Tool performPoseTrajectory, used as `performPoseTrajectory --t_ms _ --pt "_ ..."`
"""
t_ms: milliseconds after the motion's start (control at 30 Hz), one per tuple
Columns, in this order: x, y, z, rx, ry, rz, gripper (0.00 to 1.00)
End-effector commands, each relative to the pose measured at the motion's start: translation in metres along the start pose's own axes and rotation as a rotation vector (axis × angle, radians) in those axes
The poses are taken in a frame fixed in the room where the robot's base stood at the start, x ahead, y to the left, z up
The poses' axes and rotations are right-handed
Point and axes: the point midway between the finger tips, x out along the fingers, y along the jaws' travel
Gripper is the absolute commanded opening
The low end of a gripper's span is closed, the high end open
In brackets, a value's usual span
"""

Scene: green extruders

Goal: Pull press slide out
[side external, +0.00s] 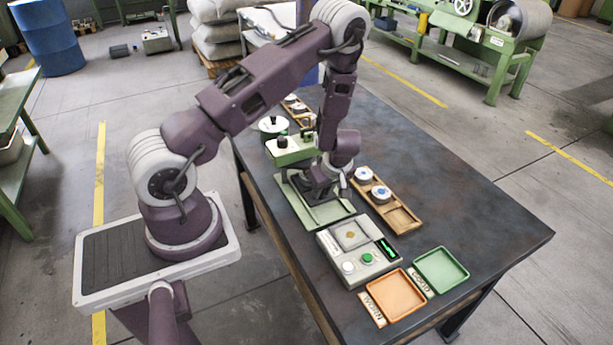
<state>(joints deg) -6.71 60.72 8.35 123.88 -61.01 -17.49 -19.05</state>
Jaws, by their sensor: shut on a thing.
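The press (288,149) is a pale green machine on the left part of the dark table, with a dark knob on top. Its flat green base, with the slide (328,213), extends toward the front of the table. My gripper (340,190) is low over this base, in front of the press head. It is shut on a part of the slide, but the fingers are small and the grip itself is mostly hidden by my wrist. How far the slide stands out from under the press head is hard to tell.
A wooden tray (404,219) with white round parts lies right of the press; another (297,106) is behind. A control box (357,250) with buttons stands in front. An orange tray (395,296) and a green tray (442,271) are near the front edge. The table's right side is clear.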

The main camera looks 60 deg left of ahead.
Motion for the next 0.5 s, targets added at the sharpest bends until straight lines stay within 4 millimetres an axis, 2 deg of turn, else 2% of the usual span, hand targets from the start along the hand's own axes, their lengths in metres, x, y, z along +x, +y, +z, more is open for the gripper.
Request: performPoseTrajectory --t_ms 500 --pt "-0.012 0.0 0.031 0.005 -0.003 0.0 0.01"
